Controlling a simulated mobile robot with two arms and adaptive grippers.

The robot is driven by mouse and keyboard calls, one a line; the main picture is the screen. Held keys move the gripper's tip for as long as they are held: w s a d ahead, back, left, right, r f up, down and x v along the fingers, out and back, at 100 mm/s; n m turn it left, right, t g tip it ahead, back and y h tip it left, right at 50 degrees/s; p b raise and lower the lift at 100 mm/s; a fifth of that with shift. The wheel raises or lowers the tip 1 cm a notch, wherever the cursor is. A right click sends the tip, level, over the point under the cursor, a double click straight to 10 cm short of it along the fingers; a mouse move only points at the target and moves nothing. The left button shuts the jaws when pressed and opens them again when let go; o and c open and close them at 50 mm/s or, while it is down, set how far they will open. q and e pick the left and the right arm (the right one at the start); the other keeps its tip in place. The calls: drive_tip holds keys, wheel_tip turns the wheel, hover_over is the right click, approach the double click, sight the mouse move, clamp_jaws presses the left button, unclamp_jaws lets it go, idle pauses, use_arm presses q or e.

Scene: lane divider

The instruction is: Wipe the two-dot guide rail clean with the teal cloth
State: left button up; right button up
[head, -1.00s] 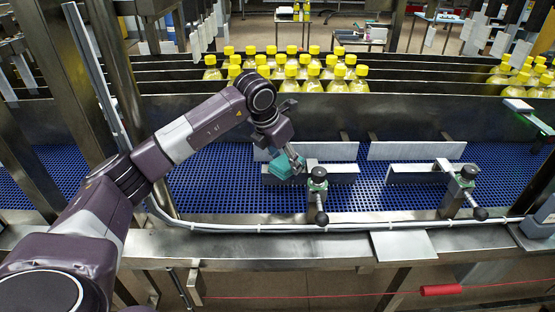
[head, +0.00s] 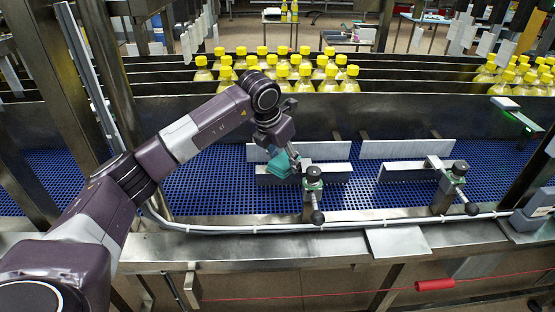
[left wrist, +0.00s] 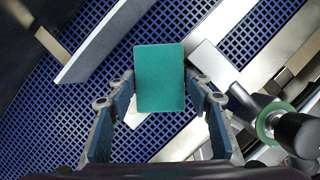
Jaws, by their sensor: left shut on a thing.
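My left gripper (head: 288,160) is shut on the teal cloth (head: 282,167), a small flat block-like pad. In the left wrist view the cloth (left wrist: 160,78) sits between the two fingers, in front of the belt. The cloth is at the left end of the front left guide rail (head: 330,173), beside its green-ringed clamp (head: 313,184); I cannot tell whether it touches the rail. Other rails are the back left one (head: 320,150), the back right one (head: 405,148) and the front right one (head: 403,173). I can make out no dots on any rail. My right gripper is out of view.
The blue mesh belt (head: 215,185) runs across under the rails. A second clamp (head: 456,180) holds the front right rail. Yellow-capped bottles (head: 300,75) stand behind the steel wall. A steel ledge (head: 270,243) with a white cable lies in front.

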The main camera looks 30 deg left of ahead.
sight(269, 161)
use_arm(q)
drive_tip(key=shift+d+r+h+b, duration=0.15)
drive_tip(key=shift+d+h+b, duration=0.15)
drive_tip(key=shift+d, duration=0.05)
drive_tip(key=shift+s+a+r+b, duration=0.1)
drive_tip(key=shift+s+a+b, duration=0.1)
drive_tip(key=shift+s+a, duration=0.45)
drive_tip(key=shift+s+a+r+b, duration=0.15)
drive_tip(key=shift+s+a, duration=0.25)
drive_tip(key=shift+a, duration=0.35)
drive_tip(key=shift+s+a+f, duration=0.2)
drive_tip(key=shift+a, duration=0.5)
drive_tip(key=shift+s+a+f+b, duration=0.1)
drive_tip(key=shift+s+a+b, duration=0.3)
drive_tip(key=shift+a, duration=0.25)
drive_tip(key=shift+s+a+b, duration=0.25)
drive_tip(key=shift+s+a, duration=0.2)
drive_tip(key=shift+a, duration=0.2)
drive_tip(key=shift+r+p, duration=2.2)
drive_tip(key=shift+r, duration=0.85)
drive_tip(key=shift+r, duration=0.1)
